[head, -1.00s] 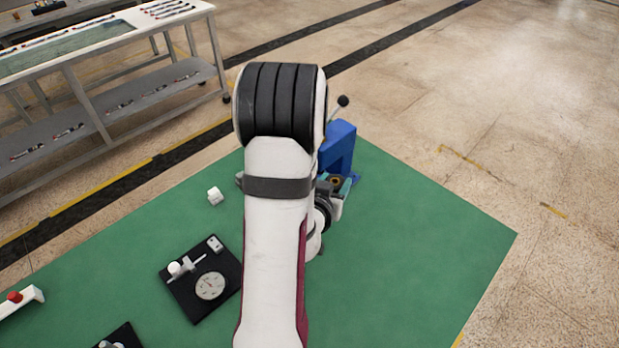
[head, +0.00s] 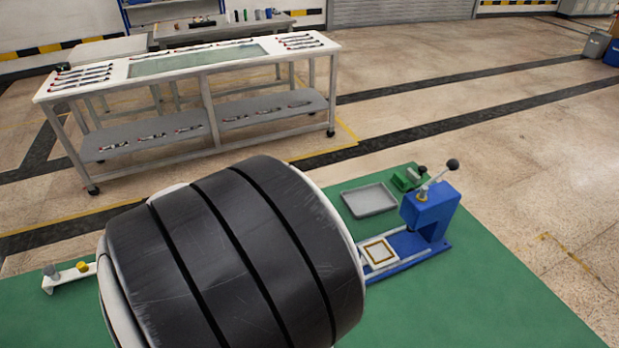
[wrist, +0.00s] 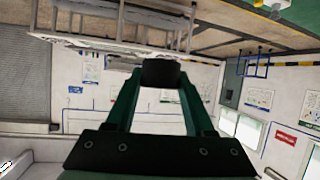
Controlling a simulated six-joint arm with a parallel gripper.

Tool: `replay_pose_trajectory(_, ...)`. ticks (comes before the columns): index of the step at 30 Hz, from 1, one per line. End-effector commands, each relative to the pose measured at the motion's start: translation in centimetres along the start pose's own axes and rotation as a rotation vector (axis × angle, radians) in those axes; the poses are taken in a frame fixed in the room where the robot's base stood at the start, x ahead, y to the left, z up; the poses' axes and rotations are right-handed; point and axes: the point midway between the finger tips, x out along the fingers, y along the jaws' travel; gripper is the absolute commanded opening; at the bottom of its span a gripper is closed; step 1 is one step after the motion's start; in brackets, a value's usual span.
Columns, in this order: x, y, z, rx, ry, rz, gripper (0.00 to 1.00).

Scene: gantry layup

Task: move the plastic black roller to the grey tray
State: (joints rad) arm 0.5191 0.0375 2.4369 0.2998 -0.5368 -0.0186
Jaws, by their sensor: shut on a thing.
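The wrist view shows my gripper (wrist: 160,80) with its two dark green fingers closed on a small black piece (wrist: 161,72), which looks like the black roller; only one face of it shows. The gripper is raised, with the room's wall and a bench behind it in the wrist view, and no table surface is close to it there. In the head view the gripper and roller are hidden behind my arm. The grey tray (head: 370,199) lies empty on the green mat, right of my arm.
A blue press (head: 430,212) with a lever stands right of the tray, a framed square piece (head: 379,253) on its base. A small green object (head: 405,180) sits behind. A white bar with knobs (head: 68,275) is at left. The mat's right front (head: 480,310) is clear.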

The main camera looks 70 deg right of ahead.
Motion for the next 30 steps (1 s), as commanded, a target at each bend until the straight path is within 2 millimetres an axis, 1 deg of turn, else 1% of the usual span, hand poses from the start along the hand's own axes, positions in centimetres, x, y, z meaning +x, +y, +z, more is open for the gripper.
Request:
replay_pose_trajectory(1, -0.3, -1.8, -0.5, -0.017, 0.003, -0.040, 0.00)
replay_pose_trajectory(3, -0.8, -4.0, -1.2, -0.040, 0.003, -0.089, 0.00)
replay_pose_trajectory(6, -1.4, -6.8, -2.0, -0.065, 0.001, -0.148, 0.00)
replay_pose_trajectory(9, -1.8, -9.2, -3.0, -0.086, -0.002, -0.194, 0.00)
replay_pose_trajectory(11, -1.8, -10.4, -3.8, -0.092, -0.005, -0.212, 0.00)
replay_pose_trajectory(13, -1.3, -10.8, -4.8, -0.087, -0.012, -0.208, 0.00)
replay_pose_trajectory(16, -0.3, -10.5, -5.8, -0.075, -0.018, -0.186, 0.00)
replay_pose_trajectory(19, 0.7, -9.8, -6.7, -0.058, -0.022, -0.155, 0.00)
replay_pose_trajectory(23, 2.6, -8.1, -7.7, -0.028, -0.029, -0.097, 0.00)
replay_pose_trajectory(26, 4.5, -5.8, -8.6, 0.007, -0.035, -0.031, 0.00)
replay_pose_trajectory(29, 7.0, -2.1, -9.1, 0.056, -0.044, 0.065, 0.00)
replay_pose_trajectory(30, 8.0, -0.3, -9.2, 0.077, -0.047, 0.107, 0.00)
